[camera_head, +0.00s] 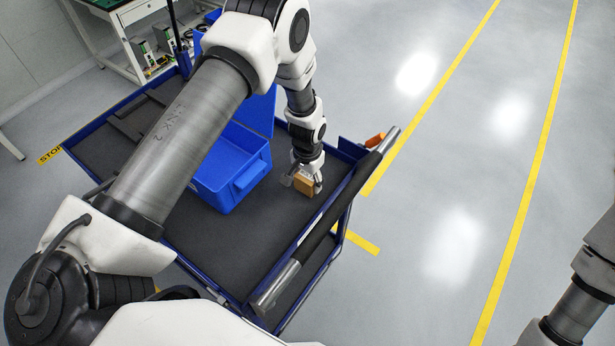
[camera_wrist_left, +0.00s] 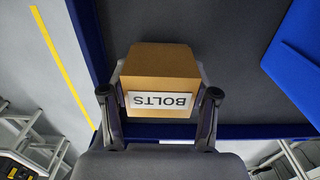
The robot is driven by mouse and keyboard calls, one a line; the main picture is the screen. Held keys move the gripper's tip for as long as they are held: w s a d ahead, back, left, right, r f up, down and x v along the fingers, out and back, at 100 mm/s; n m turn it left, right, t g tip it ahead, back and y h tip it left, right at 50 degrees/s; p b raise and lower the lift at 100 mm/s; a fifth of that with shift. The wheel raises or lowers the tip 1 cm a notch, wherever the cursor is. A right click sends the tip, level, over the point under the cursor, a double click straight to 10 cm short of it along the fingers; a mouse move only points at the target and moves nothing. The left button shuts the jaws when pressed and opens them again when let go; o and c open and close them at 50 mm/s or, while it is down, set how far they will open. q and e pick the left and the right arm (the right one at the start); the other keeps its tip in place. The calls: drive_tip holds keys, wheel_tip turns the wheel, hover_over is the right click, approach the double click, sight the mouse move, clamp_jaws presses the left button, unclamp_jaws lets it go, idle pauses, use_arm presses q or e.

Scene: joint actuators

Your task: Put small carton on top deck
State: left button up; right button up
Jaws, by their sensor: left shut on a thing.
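The small carton (camera_head: 305,186) is a brown box in the head view, at the right end of the cart's dark top deck (camera_head: 264,224). In the left wrist view the carton (camera_wrist_left: 160,70) carries a white label reading "BOLTS", upside down. My left gripper (camera_head: 307,175) is shut on the carton, with a finger on each side of it; the fingers also show in the left wrist view (camera_wrist_left: 160,108). The carton is over or on the deck; I cannot tell whether it touches. My right gripper is out of view; only part of that arm shows at the lower right.
A blue bin (camera_head: 232,170) stands on the deck left of the carton. A blue rim and the push handle (camera_head: 330,220) border the deck on the right. Something orange (camera_head: 375,139) sits by the far handle end. Bare deck lies in front of the bin.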

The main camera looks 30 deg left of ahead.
sight(307, 175)
use_arm(q)
drive_tip(key=shift+f, duration=0.4)
drive_tip(key=shift+w+f, duration=0.1)
drive_tip(key=shift+f, duration=0.3)
drive_tip(key=o, duration=1.3)
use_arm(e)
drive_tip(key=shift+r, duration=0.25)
use_arm(q)
drive_tip(key=shift+r, duration=0.15)
drive_tip(key=shift+r, duration=0.2)
wheel_tip(307, 175, up, 12)
drive_tip(key=b, duration=0.4)
drive_tip(key=shift+f, duration=0.1)
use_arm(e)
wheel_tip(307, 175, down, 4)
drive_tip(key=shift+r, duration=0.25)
